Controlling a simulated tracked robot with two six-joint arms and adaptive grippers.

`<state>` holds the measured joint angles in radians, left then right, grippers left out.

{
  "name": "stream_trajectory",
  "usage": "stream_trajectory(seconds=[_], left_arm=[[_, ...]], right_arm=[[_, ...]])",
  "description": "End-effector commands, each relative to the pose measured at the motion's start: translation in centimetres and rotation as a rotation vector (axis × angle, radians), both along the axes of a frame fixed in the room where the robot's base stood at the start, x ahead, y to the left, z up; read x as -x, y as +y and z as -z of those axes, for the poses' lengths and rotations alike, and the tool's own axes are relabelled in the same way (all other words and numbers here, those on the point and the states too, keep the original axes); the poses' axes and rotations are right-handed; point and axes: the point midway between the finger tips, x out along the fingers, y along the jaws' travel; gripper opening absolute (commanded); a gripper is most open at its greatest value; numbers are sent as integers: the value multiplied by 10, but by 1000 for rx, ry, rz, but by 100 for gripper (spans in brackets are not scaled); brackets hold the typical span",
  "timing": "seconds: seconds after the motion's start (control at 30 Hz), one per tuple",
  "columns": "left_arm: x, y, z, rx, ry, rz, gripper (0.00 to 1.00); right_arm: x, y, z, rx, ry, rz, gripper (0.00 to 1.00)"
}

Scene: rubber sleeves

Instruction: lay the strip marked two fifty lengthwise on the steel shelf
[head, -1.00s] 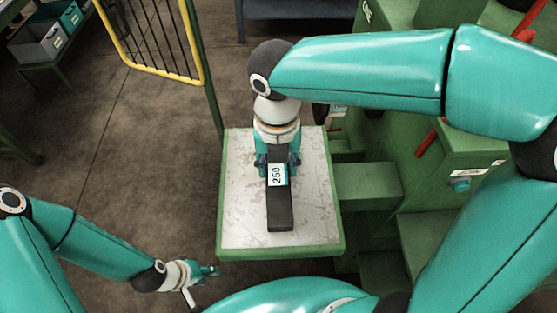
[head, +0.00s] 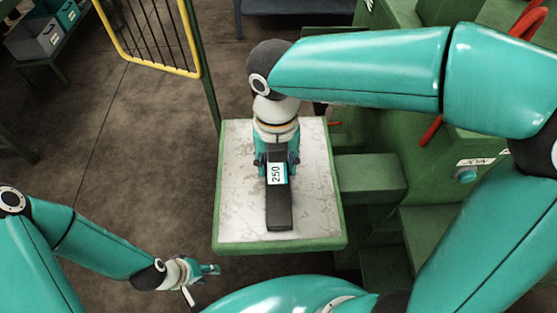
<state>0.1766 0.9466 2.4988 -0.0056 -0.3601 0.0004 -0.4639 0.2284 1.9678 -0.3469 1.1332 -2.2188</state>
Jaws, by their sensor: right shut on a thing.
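The strip marked 250 (head: 279,210) is a dark flat bar with a white and teal label. It lies lengthwise along the view above the steel shelf (head: 322,205), a worn pale plate with a green rim. My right gripper (head: 277,163) is shut on the strip's far end, with a finger on each side. I cannot tell whether the strip touches the shelf or hangs just above it. My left gripper (head: 213,269) is low at the left, near the shelf's front left corner and away from the strip. Its fingers are too small to judge.
A green machine (head: 405,160) with steps and red handles stands right of the shelf. A yellow-framed grille (head: 150,40) and a green post are at the back left. The floor left of the shelf is clear.

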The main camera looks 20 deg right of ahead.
Motion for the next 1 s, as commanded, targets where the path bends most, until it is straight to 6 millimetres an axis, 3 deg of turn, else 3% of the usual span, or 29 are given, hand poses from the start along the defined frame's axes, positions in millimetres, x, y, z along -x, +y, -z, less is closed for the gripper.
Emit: stream_trajectory(seconds=[0.33, 0.37, 0.53, 0.87, 1.0], left_arm=[[0, 0, 6, 0, 0, 0, 40], [0, 0, 5, 0, 0, 0, 40], [0, 0, 5, 0, 0, 0, 40], [0, 0, 4, 0, 0, 0, 40], [0, 0, 4, 0, 0, 0, 40]], right_arm=[[0, 0, 8, 0, 0, 0, 9], [0, 0, 7, 0, 0, 0, 49], [0, 0, 7, 0, 0, 0, 75], [0, 0, 6, 0, 0, -1, 75], [-1, 1, -4, 0, -3, 0, 75]])
